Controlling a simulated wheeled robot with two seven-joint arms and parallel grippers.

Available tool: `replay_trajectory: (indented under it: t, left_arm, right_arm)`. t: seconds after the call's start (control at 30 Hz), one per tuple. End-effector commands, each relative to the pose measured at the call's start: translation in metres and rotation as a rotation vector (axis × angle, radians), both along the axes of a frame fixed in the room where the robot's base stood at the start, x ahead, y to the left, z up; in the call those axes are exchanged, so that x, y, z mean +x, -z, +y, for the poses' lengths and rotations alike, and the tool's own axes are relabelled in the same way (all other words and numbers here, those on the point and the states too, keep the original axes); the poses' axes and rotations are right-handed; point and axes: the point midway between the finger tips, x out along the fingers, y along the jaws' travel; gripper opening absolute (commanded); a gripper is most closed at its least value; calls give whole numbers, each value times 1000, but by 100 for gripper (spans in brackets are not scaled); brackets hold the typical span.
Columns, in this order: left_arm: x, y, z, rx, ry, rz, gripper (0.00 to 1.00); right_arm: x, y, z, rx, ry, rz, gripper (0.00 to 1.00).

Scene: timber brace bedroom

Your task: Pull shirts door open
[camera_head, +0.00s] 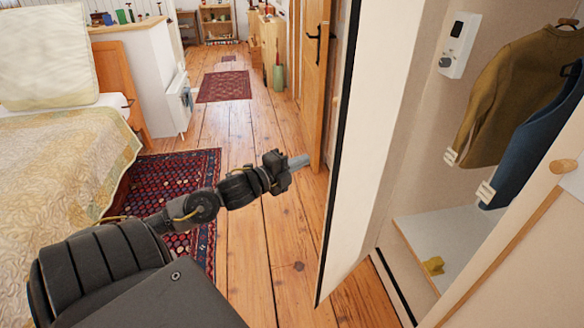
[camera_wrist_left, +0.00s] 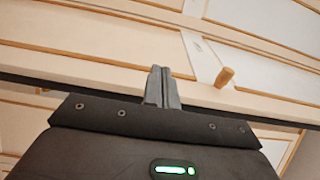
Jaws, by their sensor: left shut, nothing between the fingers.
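The wardrobe stands open at the right of the head view. Inside hang an olive shirt (camera_head: 520,95) and a blue garment (camera_head: 545,140). A tall cream door panel (camera_head: 365,130) with a dark edge stands swung out on the opening's left side. My left gripper (camera_head: 298,161) is shut and empty, just left of that panel's edge, with its fingers pointing right. In the left wrist view the shut fingers (camera_wrist_left: 162,85) are in front of cream, wood-trimmed panels, with a wooden knob (camera_wrist_left: 224,77) to their right; contact cannot be told. My right gripper is not in view.
Another cream panel with a wooden knob (camera_head: 563,166) fills the lower right. A bed (camera_head: 60,160) stands at left, with a patterned rug (camera_head: 185,180) beside it. Bare wooden floor (camera_head: 285,225) lies below the gripper and runs back past a small rug (camera_head: 225,86).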

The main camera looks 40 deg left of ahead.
Motion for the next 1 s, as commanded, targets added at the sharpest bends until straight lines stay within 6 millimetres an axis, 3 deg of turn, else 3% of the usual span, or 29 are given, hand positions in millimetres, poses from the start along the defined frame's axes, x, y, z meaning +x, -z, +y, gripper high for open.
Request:
replay_trajectory:
  t: [0.1, 0.3, 0.53, 0.63, 0.67, 0.77, 0.87, 0.9, 0.97, 1.0]
  left_arm:
    - [-19, 2, -4, 0, 1, 4, 0]
    - [-36, 0, -7, -1, -1, 1, 0]
    - [-39, 2, -7, -5, -4, 4, 0]
    - [-36, 24, 6, -42, -42, 42, 0]
    - [-34, 37, 13, -66, -64, 65, 0]
    - [-33, 109, 45, -187, -177, 184, 0]
    - [-51, 220, 73, -361, -334, 355, 0]
    - [-66, 271, 77, -437, -402, 433, 0]
    - [-96, 346, 76, -547, -505, 549, 0]
    - [-120, 393, 69, -614, -570, 626, 0]
  right_arm:
    - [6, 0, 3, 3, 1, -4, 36]
    - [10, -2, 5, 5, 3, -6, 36]
    - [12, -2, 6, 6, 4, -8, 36]
    - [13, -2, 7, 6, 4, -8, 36]
    - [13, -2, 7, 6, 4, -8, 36]
    - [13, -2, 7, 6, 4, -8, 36]
    - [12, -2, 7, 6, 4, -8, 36]
    - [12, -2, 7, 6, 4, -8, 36]
    - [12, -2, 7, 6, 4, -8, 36]
    - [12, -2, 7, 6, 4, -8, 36]
